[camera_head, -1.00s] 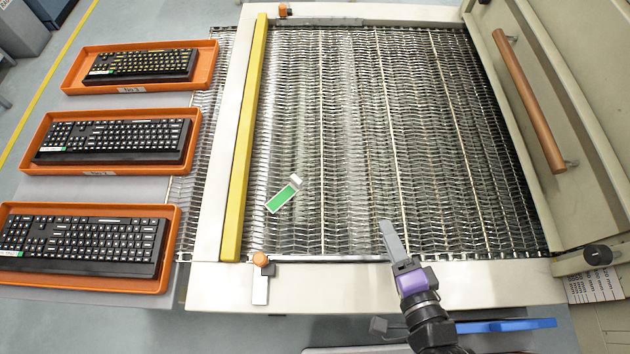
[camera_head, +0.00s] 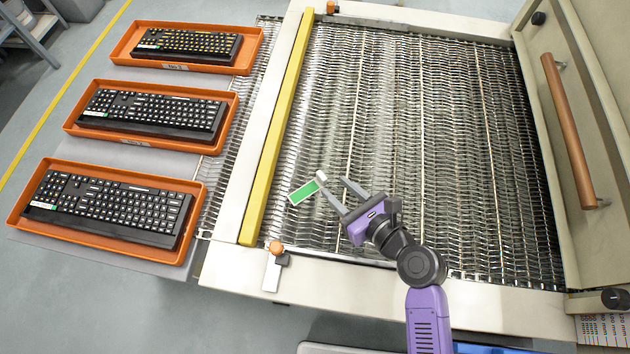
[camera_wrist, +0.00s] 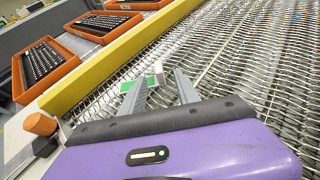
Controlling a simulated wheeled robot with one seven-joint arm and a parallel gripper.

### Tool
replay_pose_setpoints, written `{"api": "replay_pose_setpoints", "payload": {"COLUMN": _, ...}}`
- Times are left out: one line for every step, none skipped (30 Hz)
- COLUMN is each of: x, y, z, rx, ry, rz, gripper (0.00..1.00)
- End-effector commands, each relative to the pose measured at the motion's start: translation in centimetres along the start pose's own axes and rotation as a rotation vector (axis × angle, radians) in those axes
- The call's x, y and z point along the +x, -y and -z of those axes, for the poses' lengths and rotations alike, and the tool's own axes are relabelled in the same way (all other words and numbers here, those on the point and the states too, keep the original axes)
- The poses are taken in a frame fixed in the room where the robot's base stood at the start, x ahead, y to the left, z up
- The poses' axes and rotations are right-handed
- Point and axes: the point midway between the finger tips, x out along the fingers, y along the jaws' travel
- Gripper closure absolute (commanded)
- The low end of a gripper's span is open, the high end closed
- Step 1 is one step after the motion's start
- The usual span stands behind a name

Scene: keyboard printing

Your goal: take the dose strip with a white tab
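The dose strip (camera_head: 304,191) is a flat green piece with a white border and a white tab (camera_head: 321,177) at its upper right end. It lies on the wire mesh belt, near the yellow bar. In the wrist view the strip (camera_wrist: 141,84) is partly hidden behind a finger, and the white tab (camera_wrist: 158,68) shows between the fingers. My gripper (camera_head: 335,184) is open with nothing between its fingers that I can tell is held. It is just to the right of the strip, with its fingertips close to the tab. I cannot tell whether they touch it.
A yellow bar (camera_head: 277,130) runs along the left side of the mesh belt (camera_head: 440,120). Orange trays with black keyboards (camera_head: 160,115) stand at the left. A cabinet with a brown handle (camera_head: 568,130) stands at the right. An orange knob (camera_head: 276,247) is at the front edge.

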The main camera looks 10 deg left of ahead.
Motion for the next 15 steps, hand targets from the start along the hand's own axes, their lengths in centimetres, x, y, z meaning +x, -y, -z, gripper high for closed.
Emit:
{"api": "replay_pose_setpoints", "payload": {"x": 0.6, "y": 0.0, "z": 0.0, "rx": -0.001, "ry": 0.000, "rz": -0.001, "gripper": 0.62}}
{"api": "replay_pose_setpoints", "payload": {"x": 0.8, "y": 0.0, "z": -0.1, "rx": -0.002, "ry": 0.001, "rz": 0.000, "gripper": 0.62}}
{"api": "replay_pose_setpoints", "payload": {"x": 1.2, "y": -0.1, "z": -0.1, "rx": -0.002, "ry": 0.000, "rz": -0.001, "gripper": 0.62}}
{"api": "replay_pose_setpoints", "payload": {"x": 1.5, "y": -0.1, "z": -0.1, "rx": -0.002, "ry": 0.000, "rz": -0.002, "gripper": 0.62}}
{"api": "replay_pose_setpoints", "payload": {"x": 1.9, "y": -0.2, "z": -0.1, "rx": -0.003, "ry": 0.000, "rz": -0.001, "gripper": 0.62}}
{"api": "replay_pose_setpoints", "payload": {"x": 2.5, "y": -0.2, "z": -0.2, "rx": -0.003, "ry": 0.000, "rz": -0.001, "gripper": 0.62}}
{"api": "replay_pose_setpoints", "payload": {"x": 3.0, "y": -0.2, "z": -0.2, "rx": -0.004, "ry": 0.000, "rz": -0.001, "gripper": 0.62}}
{"api": "replay_pose_setpoints", "payload": {"x": 3.4, "y": -0.2, "z": -0.2, "rx": -0.004, "ry": 0.000, "rz": -0.001, "gripper": 0.62}}
{"api": "replay_pose_setpoints", "payload": {"x": 4.0, "y": -0.3, "z": -0.3, "rx": -0.005, "ry": 0.000, "rz": -0.001, "gripper": 0.62}}
{"api": "replay_pose_setpoints", "payload": {"x": 4.4, "y": -0.3, "z": -0.2, "rx": -0.005, "ry": 0.000, "rz": -0.001, "gripper": 0.62}}
{"api": "replay_pose_setpoints", "payload": {"x": 4.8, "y": -0.3, "z": -0.1, "rx": -0.004, "ry": -0.001, "rz": 0.000, "gripper": 0.62}}
{"api": "replay_pose_setpoints", "payload": {"x": 5.2, "y": -0.2, "z": -0.2, "rx": -0.004, "ry": 0.000, "rz": 0.001, "gripper": 0.62}}
{"api": "replay_pose_setpoints", "payload": {"x": 5.4, "y": -0.2, "z": -0.2, "rx": -0.004, "ry": 0.000, "rz": 0.001, "gripper": 0.62}}
{"api": "replay_pose_setpoints", "payload": {"x": 5.6, "y": -0.2, "z": -0.1, "rx": -0.004, "ry": 0.000, "rz": 0.001, "gripper": 0.62}}
{"api": "replay_pose_setpoints", "payload": {"x": 5.7, "y": -0.2, "z": -0.1, "rx": -0.004, "ry": 0.000, "rz": 0.002, "gripper": 0.62}}
